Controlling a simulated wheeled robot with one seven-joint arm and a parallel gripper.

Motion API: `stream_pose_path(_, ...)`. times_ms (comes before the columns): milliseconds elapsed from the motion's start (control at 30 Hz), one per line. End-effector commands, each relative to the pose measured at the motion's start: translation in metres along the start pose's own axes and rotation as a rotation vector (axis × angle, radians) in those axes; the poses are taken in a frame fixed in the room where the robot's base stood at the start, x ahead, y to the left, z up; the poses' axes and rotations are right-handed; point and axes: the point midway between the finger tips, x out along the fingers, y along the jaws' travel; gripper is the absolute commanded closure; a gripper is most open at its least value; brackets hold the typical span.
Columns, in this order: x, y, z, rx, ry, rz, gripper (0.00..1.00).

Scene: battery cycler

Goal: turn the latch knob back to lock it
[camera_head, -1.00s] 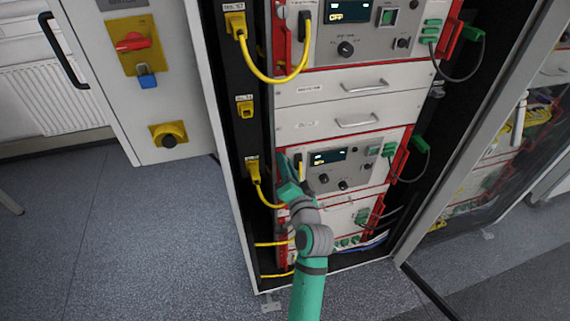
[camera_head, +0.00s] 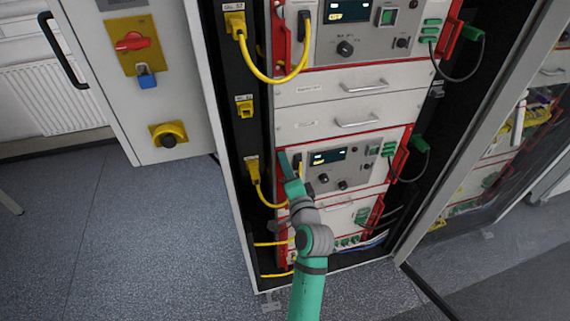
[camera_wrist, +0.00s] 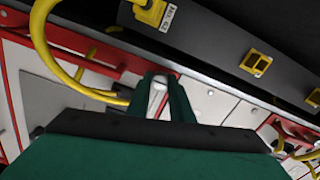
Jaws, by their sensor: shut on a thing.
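My gripper (camera_head: 286,164) is at the left edge of the lower cycler unit (camera_head: 352,172) in the rack. In the wrist view, its two dark green fingers (camera_wrist: 160,92) are shut on a small pale grey piece, the latch knob (camera_wrist: 157,96). Only a narrow strip of the knob shows between the fingers. How far the knob is turned cannot be told. In the head view, my gripper hides the knob.
Yellow cables (camera_head: 264,78) hang at the rack's left side, and one (camera_wrist: 52,62) passes close left of the fingers. A yellow plug (camera_head: 253,172) sits left of my gripper. The open cabinet door (camera_head: 160,110) stands at left. Bare floor lies in front.

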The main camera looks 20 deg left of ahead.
Motion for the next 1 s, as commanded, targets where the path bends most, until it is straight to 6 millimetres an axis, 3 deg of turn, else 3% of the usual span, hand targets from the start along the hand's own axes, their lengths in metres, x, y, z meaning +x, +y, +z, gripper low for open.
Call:
stream_pose_path(167, 0.0, 0.001, 0.003, 0.002, -0.005, 0.002, 1.0)
stream_pose_path(200, 0.0, 0.001, 0.003, 0.002, -0.005, 0.002, 0.78)
stream_pose_path(267, 0.0, 0.001, 0.003, 0.001, -0.005, 0.002, 0.64)
stream_pose_path(300, 0.0, 0.001, 0.002, 0.001, -0.004, 0.002, 0.62)
stream_pose_path(667, -0.005, 0.001, 0.0, 0.0, -0.001, 0.001, 0.62)
stream_pose_path(1000, -0.062, 0.002, 0.0, 0.002, 0.001, 0.003, 0.62)
